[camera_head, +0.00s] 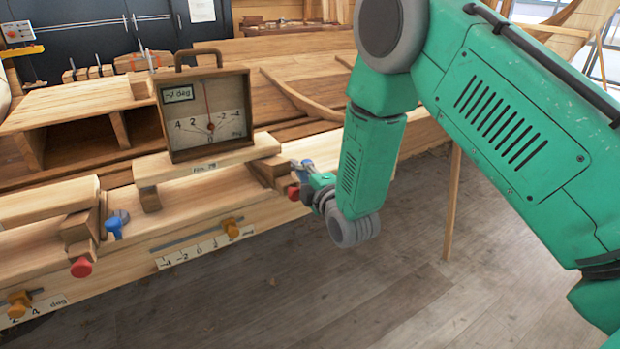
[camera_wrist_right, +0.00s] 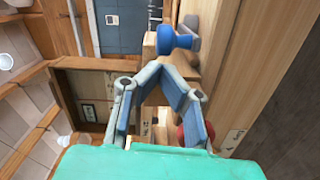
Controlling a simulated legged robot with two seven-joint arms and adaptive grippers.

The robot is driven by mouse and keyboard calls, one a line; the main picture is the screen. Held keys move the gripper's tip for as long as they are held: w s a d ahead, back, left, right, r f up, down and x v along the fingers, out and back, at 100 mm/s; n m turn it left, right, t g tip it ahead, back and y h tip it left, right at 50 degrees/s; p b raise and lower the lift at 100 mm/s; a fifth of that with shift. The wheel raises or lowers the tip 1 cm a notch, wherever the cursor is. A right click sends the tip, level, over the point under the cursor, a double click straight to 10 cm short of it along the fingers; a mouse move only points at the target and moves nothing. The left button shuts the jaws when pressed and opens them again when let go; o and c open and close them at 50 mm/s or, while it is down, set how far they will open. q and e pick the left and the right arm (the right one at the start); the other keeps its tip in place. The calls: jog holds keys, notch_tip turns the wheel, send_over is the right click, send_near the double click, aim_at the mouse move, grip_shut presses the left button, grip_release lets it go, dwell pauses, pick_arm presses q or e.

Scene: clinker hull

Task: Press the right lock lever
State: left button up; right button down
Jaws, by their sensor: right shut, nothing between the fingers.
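The right lock lever (camera_wrist_right: 175,40) shows in the right wrist view as a blue knob beside a wooden block, just beyond the fingertips. My right gripper (camera_wrist_right: 161,68) is shut and empty, its fingers meeting in a point. A gap seems to lie between fingertips and lever, but contact is hard to judge. In the head view my right gripper (camera_head: 308,174) is at the right end of the plank, beside a red knob (camera_head: 293,192). There the blue lever and the fingers are hard to tell apart. My left gripper is out of view.
A wooden inclinometer box (camera_head: 205,115) reading about -2 deg stands on a raised board (camera_head: 208,166). Another blue lever (camera_head: 115,225) and red knob (camera_head: 81,267) are at the left. An orange slider (camera_head: 231,227) sits on a degree scale. Open floor (camera_head: 400,300) lies in front.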

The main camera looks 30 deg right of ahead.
jog(key=shift+w, duration=0.6)
jog(key=shift+d, duration=0.15)
